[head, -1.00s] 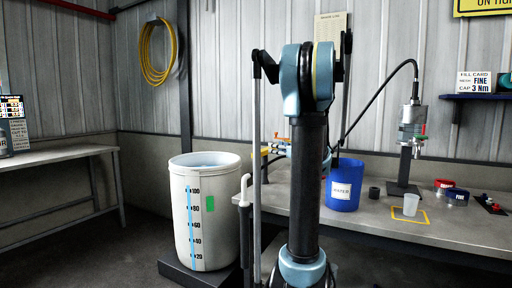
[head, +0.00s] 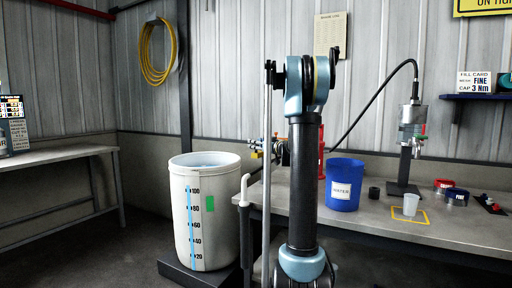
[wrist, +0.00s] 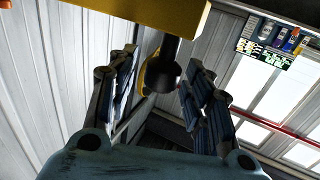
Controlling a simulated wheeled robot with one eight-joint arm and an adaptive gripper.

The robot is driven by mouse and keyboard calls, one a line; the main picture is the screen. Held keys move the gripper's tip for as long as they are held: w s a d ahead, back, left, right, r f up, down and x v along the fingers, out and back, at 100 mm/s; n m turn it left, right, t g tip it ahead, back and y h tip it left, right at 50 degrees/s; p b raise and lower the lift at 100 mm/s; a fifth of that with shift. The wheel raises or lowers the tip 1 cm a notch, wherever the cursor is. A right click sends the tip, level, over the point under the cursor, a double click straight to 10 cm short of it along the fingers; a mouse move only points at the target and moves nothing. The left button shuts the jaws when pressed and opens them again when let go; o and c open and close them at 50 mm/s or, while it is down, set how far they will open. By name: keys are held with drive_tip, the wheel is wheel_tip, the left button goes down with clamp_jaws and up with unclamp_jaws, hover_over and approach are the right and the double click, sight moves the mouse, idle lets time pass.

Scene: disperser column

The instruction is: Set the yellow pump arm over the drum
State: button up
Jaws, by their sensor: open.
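The white drum (head: 205,225) stands at left on a dark low platform, open at the top, with a blue level stripe and a green patch. In the wrist view a broad yellow bar (wrist: 165,14) crosses the top. My gripper (wrist: 160,98) is open, with a finger on each side of that end. I cannot tell whether either finger touches it.
The bench (head: 455,232) holds a blue WATER bucket (head: 342,190), a small dark cup, a disperser stand (head: 405,165) and a clear beaker (head: 411,205). Floor is free left of the drum.

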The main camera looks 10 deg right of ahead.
drive_tip(key=shift+w+a, duration=0.2)
drive_tip(key=shift+w, duration=0.1)
drive_tip(key=shift+c, duration=0.2)
clamp_jaws()
